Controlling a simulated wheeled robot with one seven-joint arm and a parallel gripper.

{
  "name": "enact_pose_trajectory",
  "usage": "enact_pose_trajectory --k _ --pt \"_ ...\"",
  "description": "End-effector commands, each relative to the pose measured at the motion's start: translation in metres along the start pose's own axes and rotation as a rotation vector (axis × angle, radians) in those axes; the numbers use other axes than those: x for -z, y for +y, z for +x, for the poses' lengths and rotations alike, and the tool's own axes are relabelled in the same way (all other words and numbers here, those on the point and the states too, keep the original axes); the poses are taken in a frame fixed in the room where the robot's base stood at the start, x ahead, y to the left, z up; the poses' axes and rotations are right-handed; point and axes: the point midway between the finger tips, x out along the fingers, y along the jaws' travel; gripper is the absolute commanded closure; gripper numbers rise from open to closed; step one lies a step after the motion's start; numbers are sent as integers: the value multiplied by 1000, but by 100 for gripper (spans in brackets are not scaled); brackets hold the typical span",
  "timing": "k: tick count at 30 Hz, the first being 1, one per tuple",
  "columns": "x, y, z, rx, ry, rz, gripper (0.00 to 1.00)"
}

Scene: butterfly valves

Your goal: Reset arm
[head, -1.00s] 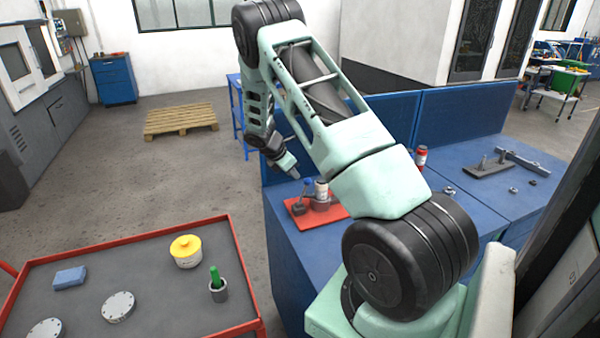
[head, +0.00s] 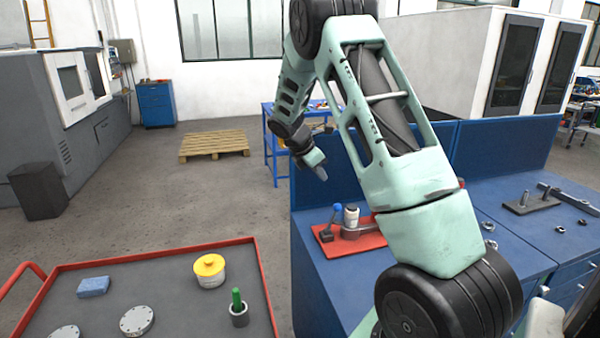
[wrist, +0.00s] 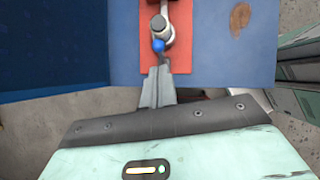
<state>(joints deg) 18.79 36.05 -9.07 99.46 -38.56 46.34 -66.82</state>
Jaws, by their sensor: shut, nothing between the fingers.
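My gripper (head: 316,164) is raised in front of the blue workbench's low back panel in the head view, with my arm bent above the bench. In the wrist view my gripper (wrist: 159,73) has its fingers together and nothing between them. Beyond the fingertips, a red mat (wrist: 192,72) carries a valve part with a blue knob (wrist: 158,45). My forearm hides part of the mat.
A wooden pallet (head: 214,144) lies on the open floor behind.

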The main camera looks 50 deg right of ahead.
Motion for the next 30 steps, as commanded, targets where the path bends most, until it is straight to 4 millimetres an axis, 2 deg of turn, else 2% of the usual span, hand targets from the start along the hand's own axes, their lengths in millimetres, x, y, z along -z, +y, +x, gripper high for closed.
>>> enact_pose_trajectory --k 10,14,17,18,21,23,26,29,30 --pt "1 0 0 -1 1 1 100" --pt "44 -8 -23 -25 66 37 100" --pt "97 -26 -54 -45 153 91 100" --pt "121 -36 -68 -50 193 115 100" --pt "177 -71 -102 -46 289 174 100" --pt "207 -96 -122 -37 342 205 100" --pt "253 -145 -151 -8 423 254 100" --pt "291 -204 -174 33 491 300 100" --pt "303 -230 -181 51 513 317 100"
